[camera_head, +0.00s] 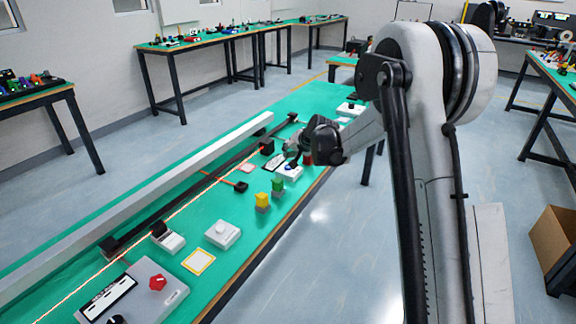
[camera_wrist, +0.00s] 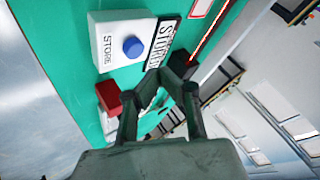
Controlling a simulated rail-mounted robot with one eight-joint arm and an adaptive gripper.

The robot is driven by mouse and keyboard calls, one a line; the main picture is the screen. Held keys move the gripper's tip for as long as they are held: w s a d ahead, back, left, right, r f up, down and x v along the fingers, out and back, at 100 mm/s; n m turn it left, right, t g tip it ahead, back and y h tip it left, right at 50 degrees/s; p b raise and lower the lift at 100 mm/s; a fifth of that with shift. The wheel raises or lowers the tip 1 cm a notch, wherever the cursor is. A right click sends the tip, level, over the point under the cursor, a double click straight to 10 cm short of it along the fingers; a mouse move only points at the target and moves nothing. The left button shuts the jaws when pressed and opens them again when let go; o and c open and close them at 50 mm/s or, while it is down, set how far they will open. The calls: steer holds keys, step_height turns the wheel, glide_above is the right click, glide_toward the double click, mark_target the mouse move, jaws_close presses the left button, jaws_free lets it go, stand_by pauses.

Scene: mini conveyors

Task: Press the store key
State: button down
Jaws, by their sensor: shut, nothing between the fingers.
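The store key is a blue round button (camera_wrist: 133,47) on a white box (camera_wrist: 108,30) marked STORE, clear in the wrist view. In the head view the white box (camera_head: 291,175) sits on the green table, partly hidden behind my wrist. A black and white STORE plate (camera_wrist: 162,43) lies beside the box. My gripper (camera_wrist: 167,76) is shut and empty. In the wrist view its fingertips appear below and right of the button, not over it. Whether they touch anything is not clear. In the head view my gripper (camera_head: 293,158) is small and dark above the box.
A red block (camera_wrist: 108,97) stands next to the box. Yellow (camera_head: 262,201) and green (camera_head: 277,186) blocks and another white button box (camera_head: 222,234) stand nearer on the table. A mini conveyor (camera_head: 200,178) runs along the left.

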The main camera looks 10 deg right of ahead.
mark_target(289, 167)
steer(key=shift+r+p, duration=0.6)
steer(key=shift+r, duration=0.95)
steer(key=shift+s+r, duration=0.2)
steer(key=shift+r, duration=0.05)
steer(key=s+a+r+n+h, duration=0.1)
steer(key=s+r, duration=0.4)
steer(key=s, duration=0.3)
steer(key=s+r+n+g, duration=0.1)
steer(key=s+r, duration=0.4)
steer(key=s, duration=0.3)
steer(key=s+a+r+h, duration=0.1)
steer(key=s+r, duration=0.4)
steer(key=s, duration=0.3)
steer(key=s+d+f+n, duration=0.1)
steer(key=s, duration=1.2)
steer(key=s+d+f+n+h+p, duration=0.1)
steer(key=s+f, duration=0.1)
steer(key=s, duration=1.2)
steer(key=shift+n, duration=0.3)
